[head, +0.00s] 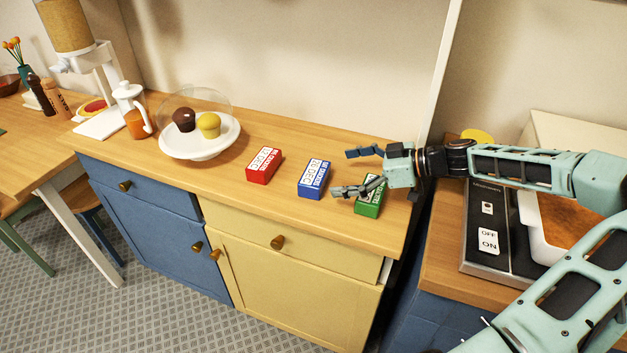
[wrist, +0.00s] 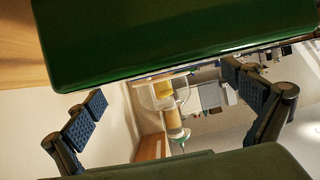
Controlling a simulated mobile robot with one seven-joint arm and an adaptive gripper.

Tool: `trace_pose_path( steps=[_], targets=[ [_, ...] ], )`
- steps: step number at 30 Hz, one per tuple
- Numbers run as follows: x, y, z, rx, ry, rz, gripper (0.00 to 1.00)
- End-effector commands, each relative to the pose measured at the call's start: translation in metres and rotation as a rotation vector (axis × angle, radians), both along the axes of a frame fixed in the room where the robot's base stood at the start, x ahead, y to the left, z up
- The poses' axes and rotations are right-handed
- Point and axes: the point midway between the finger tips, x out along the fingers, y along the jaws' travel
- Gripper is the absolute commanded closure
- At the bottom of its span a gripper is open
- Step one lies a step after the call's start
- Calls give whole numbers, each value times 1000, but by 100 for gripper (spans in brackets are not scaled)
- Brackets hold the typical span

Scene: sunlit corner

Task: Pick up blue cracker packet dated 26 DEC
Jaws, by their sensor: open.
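The blue packet (head: 314,180) stands on the wooden counter in the head view, with a white label on top that looks to read a DEC date; the day is too small to be sure of. My gripper (head: 348,172) is open and empty, its fingers pointing left, just right of the blue packet and apparently above the counter. A green packet (head: 368,207) lies below my gripper and is partly hidden by it. A red packet (head: 264,165) stands left of the blue one. In the wrist view both fingers (wrist: 172,107) are spread, and I cannot make out the blue packet.
A white cake stand (head: 200,147) with two muffins under a clear dome is further left, near a white jug (head: 133,110). A black appliance (head: 485,237) with an ON/OFF switch is at right. Large dark green shapes fill parts of the wrist view.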

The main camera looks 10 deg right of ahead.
Motion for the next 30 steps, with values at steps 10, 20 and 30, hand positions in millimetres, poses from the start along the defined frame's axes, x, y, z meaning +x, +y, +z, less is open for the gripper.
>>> trace_pose_path(
  steps=[10,20,30],
  targets=[
    [15,44,-14,-2,1,3,0],
    [19,49,-17,-3,1,1,0],
    [18,49,-17,-3,0,2,37]
  ],
)
